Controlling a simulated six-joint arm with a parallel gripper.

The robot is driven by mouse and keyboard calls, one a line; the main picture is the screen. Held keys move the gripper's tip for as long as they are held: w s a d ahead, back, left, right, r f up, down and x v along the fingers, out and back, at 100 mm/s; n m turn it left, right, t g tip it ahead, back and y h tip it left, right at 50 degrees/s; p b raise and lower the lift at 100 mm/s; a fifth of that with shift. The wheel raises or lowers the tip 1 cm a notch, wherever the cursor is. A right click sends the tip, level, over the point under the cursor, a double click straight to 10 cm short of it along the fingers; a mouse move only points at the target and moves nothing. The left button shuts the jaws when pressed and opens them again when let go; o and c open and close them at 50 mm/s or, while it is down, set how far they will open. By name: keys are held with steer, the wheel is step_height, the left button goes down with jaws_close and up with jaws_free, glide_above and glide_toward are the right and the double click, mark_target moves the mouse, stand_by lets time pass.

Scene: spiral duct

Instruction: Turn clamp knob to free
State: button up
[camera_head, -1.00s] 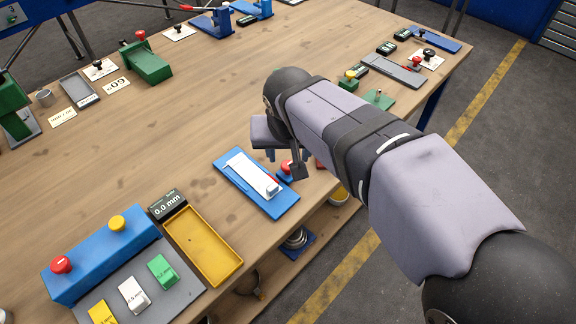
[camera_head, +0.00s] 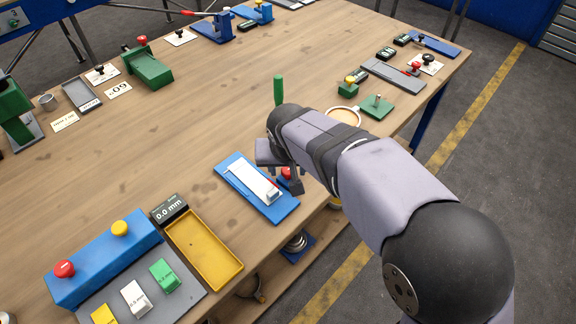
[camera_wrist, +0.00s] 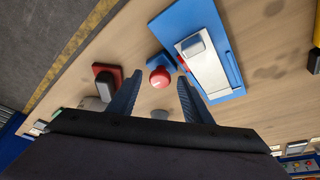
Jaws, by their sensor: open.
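A round red knob (camera_wrist: 159,77) sits on a small blue block beside a blue plate (camera_wrist: 215,60) with a pale metal slide (camera_wrist: 206,62). I take it for the clamp knob; no label shows. In the head view the red knob (camera_head: 287,173) is partly hidden by my gripper (camera_head: 281,178), at the right edge of the blue plate (camera_head: 233,169). In the wrist view the knob appears between the tips of my two open fingers. No contact shows, and the height gap is unclear. Nothing is held.
A red base (camera_wrist: 100,70) with a dark knob stands beside my finger in the wrist view. In the head view, a green handle (camera_head: 278,90) and a pale ring (camera_head: 344,116) stand behind my arm. A yellow tray (camera_head: 202,250) lies left. The table's front edge is close.

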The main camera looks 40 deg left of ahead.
steer(key=c, duration=1.1)
steer(key=shift+o, duration=0.3)
